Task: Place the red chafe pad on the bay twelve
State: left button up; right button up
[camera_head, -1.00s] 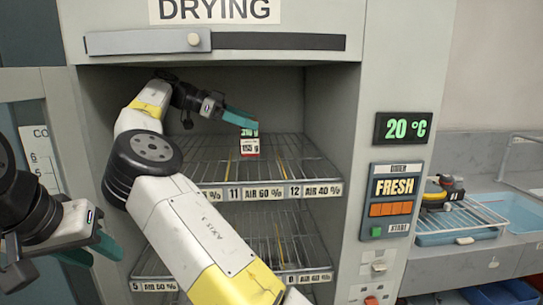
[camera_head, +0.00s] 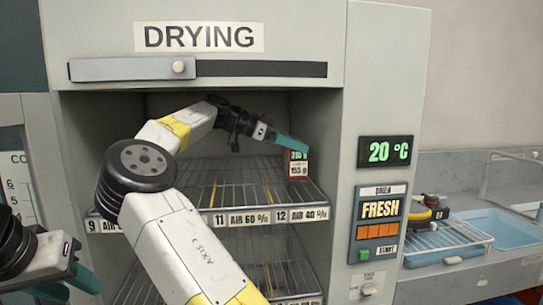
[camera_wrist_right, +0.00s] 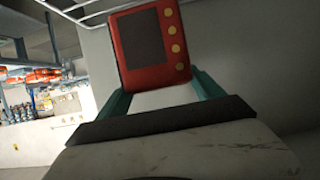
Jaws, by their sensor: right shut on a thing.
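The red chafe pad (camera_head: 298,165) is between the teal fingertips of my right gripper (camera_head: 293,145), inside the drying cabinet. In the right wrist view the red pad (camera_wrist_right: 150,45) shows a dark panel and a row of yellowish dots, and sits between the two fingers of my right gripper (camera_wrist_right: 160,90). The pad is over the right part of the upper wire shelf, behind the label of bay twelve (camera_head: 281,215). I cannot tell whether it touches the wires. My left gripper (camera_head: 68,283) is at the lower left, fingers apart and empty, far from the pad.
The upper wire shelf (camera_head: 240,190) has yellow divider rods and bay labels; bay eleven (camera_head: 218,219) is to the left of twelve. The cabinet's right wall (camera_head: 325,150) is close to the pad. A control panel (camera_head: 378,225) and a blue tray with a rack (camera_head: 450,235) are to the right.

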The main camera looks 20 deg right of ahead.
aim_at(286, 152)
notch_tip(286, 152, down, 4)
jog(key=shift+r, duration=0.25)
jog(key=shift+a, duration=0.1)
jog(key=o, duration=2)
jog(key=shift+f, duration=0.1)
jog(key=v, duration=1.2)
jog(key=shift+w, duration=0.1)
